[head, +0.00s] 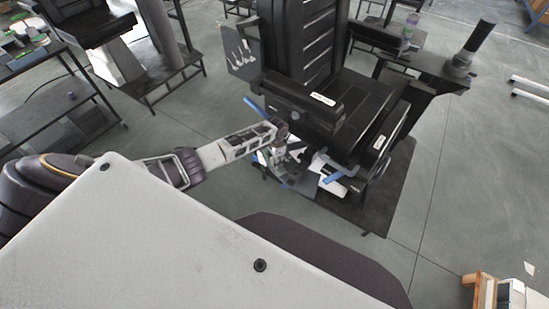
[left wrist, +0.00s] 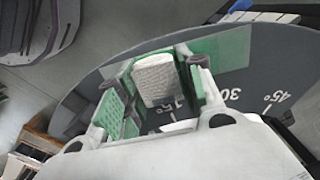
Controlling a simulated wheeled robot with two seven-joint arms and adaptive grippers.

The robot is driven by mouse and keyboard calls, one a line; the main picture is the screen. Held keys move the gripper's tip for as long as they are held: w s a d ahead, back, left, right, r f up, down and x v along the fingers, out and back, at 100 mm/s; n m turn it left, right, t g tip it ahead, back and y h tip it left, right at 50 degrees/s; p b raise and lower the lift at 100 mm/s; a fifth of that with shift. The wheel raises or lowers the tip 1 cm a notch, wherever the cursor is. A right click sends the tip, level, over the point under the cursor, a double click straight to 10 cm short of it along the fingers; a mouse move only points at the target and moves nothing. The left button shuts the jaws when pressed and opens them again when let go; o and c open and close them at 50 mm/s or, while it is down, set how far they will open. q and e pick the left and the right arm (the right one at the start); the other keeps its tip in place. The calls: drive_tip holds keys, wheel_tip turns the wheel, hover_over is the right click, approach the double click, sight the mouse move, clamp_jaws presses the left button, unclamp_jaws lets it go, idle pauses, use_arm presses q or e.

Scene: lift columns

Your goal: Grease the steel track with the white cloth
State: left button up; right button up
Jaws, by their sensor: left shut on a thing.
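My left gripper (head: 284,147) is at the lower front of the black lift column. In the left wrist view its green-padded fingers (left wrist: 158,86) are shut on the white cloth (left wrist: 155,78), a small folded, textured pad. The cloth is over a dark round plate (left wrist: 235,82) with degree marks; whether it touches the plate cannot be told. I cannot pick out the steel track with certainty in either view. The cloth is too small to make out in the head view. My right gripper is not in view.
The black lift column (head: 303,45) stands on a dark mat (head: 376,205), with blue handles (head: 331,178) low at its front. A dark side arm with a bottle (head: 408,34) reaches right. A shelf rack (head: 45,90) is at left, wooden boxes (head: 484,291) at lower right.

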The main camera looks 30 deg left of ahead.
sight(281, 172)
use_arm(q)
drive_tip(key=shift+s+d+f+p, duration=0.1)
drive_tip(key=shift+s+d+p, duration=0.35)
drive_tip(key=shift+d, duration=0.2)
drive_tip(key=shift+s+d, duration=0.1)
drive_tip(key=shift+s+d+p, duration=0.4)
drive_tip(key=shift+d+p, duration=0.2)
drive_tip(key=shift+d, duration=0.05)
drive_tip(key=shift+s+d+p, duration=0.35)
drive_tip(key=shift+d+p, duration=0.25)
drive_tip(key=shift+s+d, duration=0.1)
drive_tip(key=shift+d, duration=0.05)
